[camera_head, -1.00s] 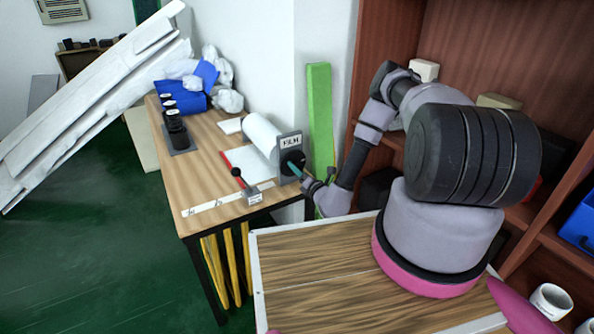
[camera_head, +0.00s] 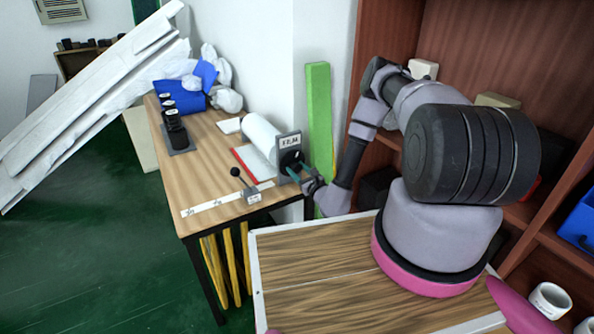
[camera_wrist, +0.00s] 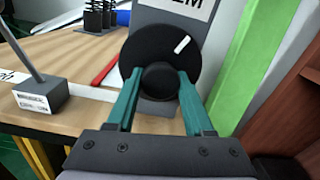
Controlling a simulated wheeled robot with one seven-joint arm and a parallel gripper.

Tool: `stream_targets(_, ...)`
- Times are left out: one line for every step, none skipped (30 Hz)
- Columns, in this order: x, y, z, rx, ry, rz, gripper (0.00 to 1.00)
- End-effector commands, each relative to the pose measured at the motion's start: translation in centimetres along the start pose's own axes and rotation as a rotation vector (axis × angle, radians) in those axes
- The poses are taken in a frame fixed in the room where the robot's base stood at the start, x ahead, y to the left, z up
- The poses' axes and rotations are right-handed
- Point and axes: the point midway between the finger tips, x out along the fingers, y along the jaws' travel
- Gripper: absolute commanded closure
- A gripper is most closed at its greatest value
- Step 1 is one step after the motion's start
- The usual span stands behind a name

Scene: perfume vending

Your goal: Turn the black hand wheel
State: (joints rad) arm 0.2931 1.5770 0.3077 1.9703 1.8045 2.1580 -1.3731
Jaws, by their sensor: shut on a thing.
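The black hand wheel (camera_wrist: 150,45) is a round disc with a white mark at its upper right and a round black knob (camera_wrist: 160,82) in front. My gripper (camera_wrist: 160,85) has its teal fingers on both sides of the knob, shut on it. In the head view, the wheel (camera_head: 291,158) is on the end plate of a white roll (camera_head: 262,136), and my gripper (camera_head: 294,168) reaches it from the right. The fingers partly cover the wheel there.
A white sheet with a red edge (camera_head: 240,161) lies beside the roll. A small lever with a black ball (camera_head: 235,171) stands near the table's front edge. A green upright board (camera_head: 319,120) and brown shelf (camera_head: 400,160) are close on the right.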

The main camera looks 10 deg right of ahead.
Motion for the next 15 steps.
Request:
stream_targets(-0.22,0.04,-0.22,-0.042,0.006,0.002,1.0)
stream_targets(-0.22,0.02,-0.23,-0.069,0.006,0.002,1.0)
stream_targets(-0.23,0.0,-0.24,-0.105,0.006,0.002,1.0)
stream_targets(-0.23,-0.02,-0.24,-0.131,0.006,0.002,1.0)
stream_targets(-0.23,-0.03,-0.24,-0.155,0.006,0.002,1.0)
stream_targets(-0.24,-0.04,-0.24,-0.188,0.006,0.002,1.0)
stream_targets(-0.24,-0.04,-0.24,-0.211,0.006,0.002,1.0)
stream_targets(-0.24,-0.05,-0.23,-0.234,0.006,0.002,1.0)
stream_targets(-0.24,-0.06,-0.23,-0.262,0.006,0.002,1.0)
stream_targets(-0.24,-0.06,-0.22,-0.282,0.006,0.002,1.0)
stream_targets(-0.23,-0.07,-0.22,-0.301,0.006,0.002,1.0)
stream_targets(-0.23,-0.08,-0.22,-0.326,0.006,0.003,1.0)
stream_targets(-0.23,-0.09,-0.21,-0.342,0.006,0.003,1.0)
stream_targets(-0.23,-0.1,-0.21,-0.358,0.006,0.003,1.0)
stream_targets(-0.23,-0.11,-0.2,-0.376,0.006,0.003,1.0)
